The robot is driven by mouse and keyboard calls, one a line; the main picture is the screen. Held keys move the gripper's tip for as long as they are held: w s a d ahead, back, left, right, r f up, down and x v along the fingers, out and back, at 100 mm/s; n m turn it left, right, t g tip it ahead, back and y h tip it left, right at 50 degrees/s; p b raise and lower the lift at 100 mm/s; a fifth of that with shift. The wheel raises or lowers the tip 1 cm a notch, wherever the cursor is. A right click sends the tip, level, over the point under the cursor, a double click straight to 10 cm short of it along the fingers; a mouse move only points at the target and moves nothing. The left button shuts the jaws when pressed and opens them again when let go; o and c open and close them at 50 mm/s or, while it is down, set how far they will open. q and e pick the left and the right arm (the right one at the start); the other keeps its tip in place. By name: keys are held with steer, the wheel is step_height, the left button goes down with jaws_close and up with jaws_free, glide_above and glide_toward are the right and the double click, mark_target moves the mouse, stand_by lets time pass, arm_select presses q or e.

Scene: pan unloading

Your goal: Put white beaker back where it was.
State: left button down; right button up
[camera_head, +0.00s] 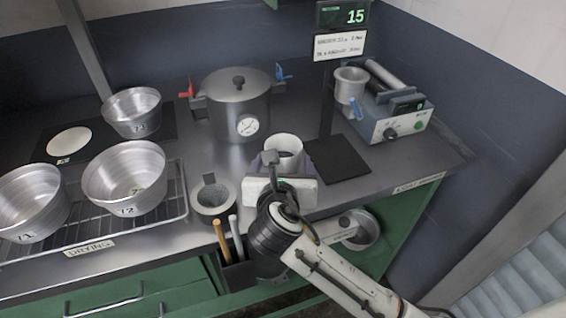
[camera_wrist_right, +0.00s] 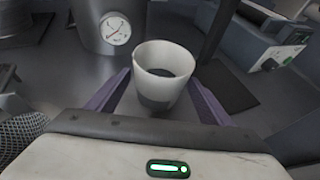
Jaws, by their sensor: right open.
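The white beaker (camera_head: 284,148) stands upright on the grey counter, in front of the steel pressure pot and left of a dark square mat (camera_head: 338,159). In the right wrist view the beaker (camera_wrist_right: 165,72) is white with a grey lower part, and its open top faces the camera. My right gripper (camera_head: 281,165) is open, with its purple fingers on either side of the beaker. In the wrist view a gap shows between the beaker and the fingers. The beaker's base is partly hidden in the head view by the gripper body. My left gripper is not in view.
The pressure pot (camera_head: 238,107) stands behind the beaker. A heater unit (camera_head: 396,124) with a metal cup (camera_head: 349,86) is back right. Metal bowls (camera_head: 124,182) sit at left, some on the drying rack (camera_head: 182,205).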

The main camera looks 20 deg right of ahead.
steer(key=shift+r, duration=0.1)
steer(key=shift+s+a+r, duration=0.1)
steer(key=shift+s, duration=0.1)
steer(key=v, duration=1.1)
steer(key=shift+s+r, duration=0.15)
steer(key=shift+s, duration=0.15)
